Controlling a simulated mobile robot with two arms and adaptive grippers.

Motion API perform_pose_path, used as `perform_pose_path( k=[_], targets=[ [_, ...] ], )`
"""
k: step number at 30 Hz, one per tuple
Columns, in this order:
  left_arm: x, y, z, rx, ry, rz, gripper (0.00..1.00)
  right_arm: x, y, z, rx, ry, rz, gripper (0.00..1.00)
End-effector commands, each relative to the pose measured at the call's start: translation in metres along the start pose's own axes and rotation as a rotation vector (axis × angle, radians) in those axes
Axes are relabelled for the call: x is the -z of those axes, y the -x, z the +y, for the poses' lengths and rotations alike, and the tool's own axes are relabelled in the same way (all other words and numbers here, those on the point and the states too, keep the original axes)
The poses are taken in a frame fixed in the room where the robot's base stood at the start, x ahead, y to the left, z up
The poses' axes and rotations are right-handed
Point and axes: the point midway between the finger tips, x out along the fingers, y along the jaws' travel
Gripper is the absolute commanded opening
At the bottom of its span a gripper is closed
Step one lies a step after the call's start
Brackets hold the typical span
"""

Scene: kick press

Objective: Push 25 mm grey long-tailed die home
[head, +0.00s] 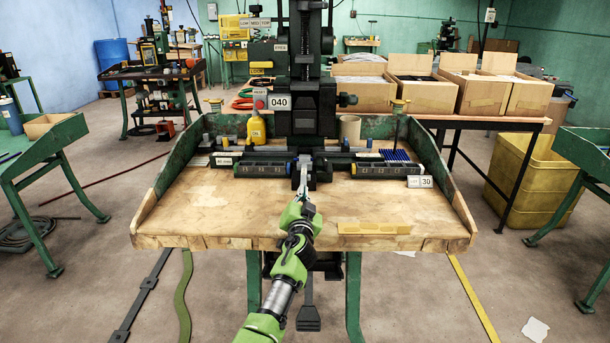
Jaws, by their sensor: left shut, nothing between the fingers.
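The kick press (303,95) stands at the back middle of the wooden bench, with a dark die holder (321,168) low at its front. My left gripper (304,163) reaches up from the bottom of the head view, shut and empty, with its tips right at the front of the holder. A narrow light-grey shape shows at the tips; I cannot tell whether it is the grey long-tailed die or part of my fingers. The die's seating is hidden by the gripper and too small to judge. My right gripper is not in view.
Dark racks (262,165) flank the holder on both sides. A yellow bar (374,228) lies on the bench's front right, and a "30" sign (420,182) stands at the right. The bench's (200,215) front left is clear. Green raised sides (443,173) border it.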

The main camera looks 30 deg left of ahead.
Motion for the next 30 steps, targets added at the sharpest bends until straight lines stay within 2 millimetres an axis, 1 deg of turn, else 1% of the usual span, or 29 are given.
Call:
perform_pose_path(
  k=[1, 18, 22, 30],
  targets=[
    [0.005, 0.002, -0.003, 0.003, 0.0, 0.007, 0.0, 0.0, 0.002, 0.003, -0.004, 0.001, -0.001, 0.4],
    [0.002, 0.043, -0.001, 0.001, 0.001, 0.002, 0.0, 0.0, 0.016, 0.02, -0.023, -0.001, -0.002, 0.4],
    [0.001, 0.048, -0.001, 0.001, 0.0, 0.001, 0.0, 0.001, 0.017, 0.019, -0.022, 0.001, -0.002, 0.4],
    [0.001, 0.048, -0.001, 0.001, 0.0, 0.001, 0.0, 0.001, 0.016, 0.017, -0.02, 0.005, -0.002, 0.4]
  ],
)
